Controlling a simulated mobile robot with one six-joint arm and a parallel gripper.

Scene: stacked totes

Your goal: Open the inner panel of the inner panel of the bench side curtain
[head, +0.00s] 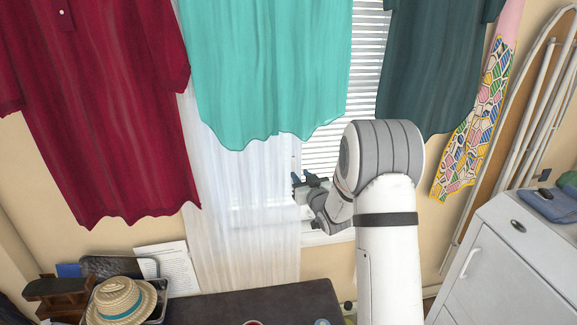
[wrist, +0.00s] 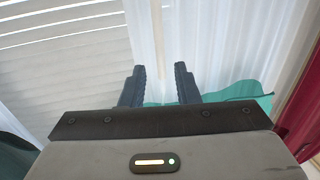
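A white sheer curtain (head: 240,240) hangs over the left part of the window, its right edge beside my gripper in the head view. My gripper (head: 303,178) is at that edge, below the teal shirt. In the wrist view the curtain (wrist: 210,35) fills the middle and right, with its edge in line with the gap between the fingers. My gripper (wrist: 159,80) is open, its two dark fingers apart. I cannot tell whether the curtain lies between the fingers or just beyond them. The upper curtain is hidden behind the hanging shirts.
A teal shirt (head: 265,70), a red shirt (head: 110,110) and a dark green garment (head: 430,65) hang above. White blinds (head: 330,140) lie right of the curtain. A dark bench (head: 255,305) with a straw hat (head: 120,300) nearby is below. A white cabinet (head: 510,270) stands right.

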